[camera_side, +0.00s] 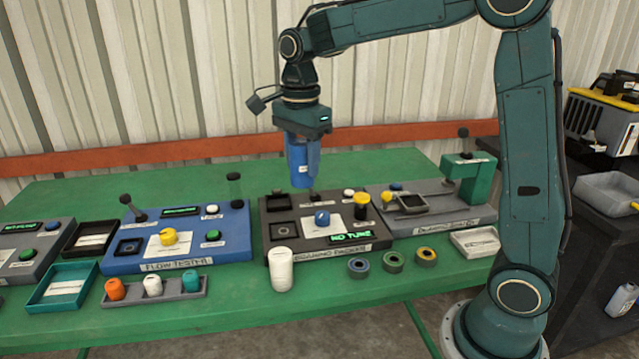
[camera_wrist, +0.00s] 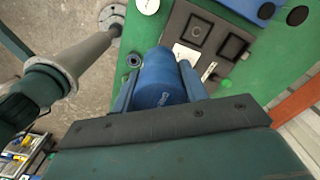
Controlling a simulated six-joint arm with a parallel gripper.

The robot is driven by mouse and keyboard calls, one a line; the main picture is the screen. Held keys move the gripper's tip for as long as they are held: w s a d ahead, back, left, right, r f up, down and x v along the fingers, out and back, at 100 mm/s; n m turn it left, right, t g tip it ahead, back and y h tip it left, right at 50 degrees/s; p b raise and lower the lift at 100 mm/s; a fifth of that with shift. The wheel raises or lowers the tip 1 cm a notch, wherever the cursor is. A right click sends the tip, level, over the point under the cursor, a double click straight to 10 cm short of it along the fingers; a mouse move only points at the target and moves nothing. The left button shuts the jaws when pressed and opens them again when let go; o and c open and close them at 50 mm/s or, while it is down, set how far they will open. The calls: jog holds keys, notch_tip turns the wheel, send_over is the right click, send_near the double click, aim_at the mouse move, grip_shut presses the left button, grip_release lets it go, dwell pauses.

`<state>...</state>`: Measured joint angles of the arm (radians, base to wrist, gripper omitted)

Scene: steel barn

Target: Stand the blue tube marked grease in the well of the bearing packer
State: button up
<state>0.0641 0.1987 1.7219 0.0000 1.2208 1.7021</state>
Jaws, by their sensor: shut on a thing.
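My gripper (camera_side: 303,158) points down and is shut on a blue tube (camera_side: 299,170), held upright in the air above the back of the bearing packer. In the wrist view the tube (camera_wrist: 160,82) sits between the two fingers; its lettering is too small to read. The bearing packer (camera_side: 268,248) is a dark grey station with a blue knob, a yellow-topped black post and a green display reading "NO TUBE". Two dark square recesses are on its left part, the front one (camera_side: 282,231) with a round hole. The packer also shows in the wrist view (camera_wrist: 178,22).
A white cylinder (camera_side: 280,270) stands at the packer's front left edge. Several ring-shaped parts (camera_side: 393,262) lie in front. The blue flow tester (camera_side: 225,250) is left; another grey station with a green press (camera_side: 466,182) is right.

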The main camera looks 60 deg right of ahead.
jog(key=w+d+r, duration=0.2)
jog(key=w+d, duration=1)
jog(key=w, duration=0.5)
jog(key=shift+w+d, duration=0.15)
jog(key=shift+w, duration=0.15)
notch_tip(320, 180, down, 16)
jog(key=shift+r, duration=0.15)
dwell(0.4)
jog(key=shift+f, duration=2.1)
jog(key=shift+f, duration=0.2)
